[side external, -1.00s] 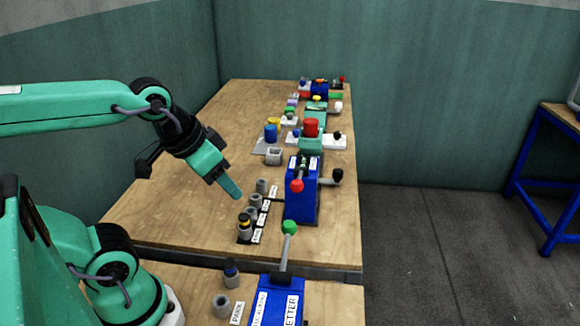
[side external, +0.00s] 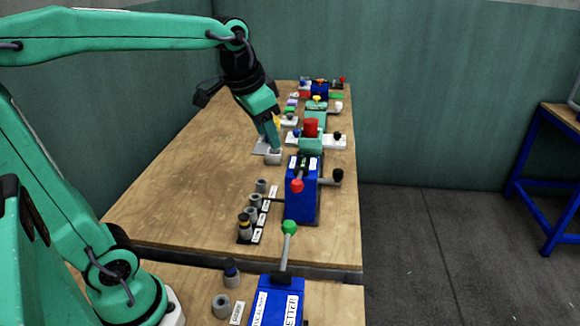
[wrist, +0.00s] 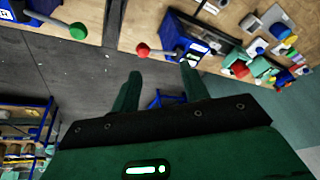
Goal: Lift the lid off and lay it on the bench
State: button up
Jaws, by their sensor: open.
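My gripper (side external: 277,147) is open and empty, with its fingers pointing down over the middle of the bench (side external: 190,165). In the side view its tips overlap a small light-grey square box (side external: 274,157); I cannot tell whether they touch it. A blue round piece on a grey plate shows in the wrist view (wrist: 281,31); my fingers hide it in the side view. The box also shows in the wrist view (wrist: 250,24), apart from my gripper (wrist: 160,72). I cannot tell for sure which piece is the lid.
A blue press (side external: 301,195) with a red-knobbed lever stands nearer, beside a row of grey cylinders (side external: 254,200). A green press with a red block (side external: 311,127) stands right of my gripper. The bench's left part is bare.

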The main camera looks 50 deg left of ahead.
jog(key=w+a+m+g, duration=0.1)
jog(key=w+a, duration=0.3)
jog(key=w, duration=0.5)
jog(key=shift+w+a+f+m+g, duration=0.55)
jog(key=shift+w+a+f, duration=1.4)
jog(key=shift+w+f, duration=0.55)
jog(key=shift+w+a+f+m+g, duration=0.5)
jog(key=shift+w+a+f, duration=1.6)
jog(key=shift+w, duration=0.65)
jog(key=shift+w+a+f+m+g, duration=0.5)
jog(key=shift+w+a+f, duration=1.3)
jog(key=shift+w+f, duration=0.8)
jog(key=shift+f, duration=1.25)
jog(key=shift+f, duration=0.15)
jog(key=shift+a+f, duration=0.2)
jog(key=shift+f, duration=2.25)
jog(key=shift+c, duration=0.5)
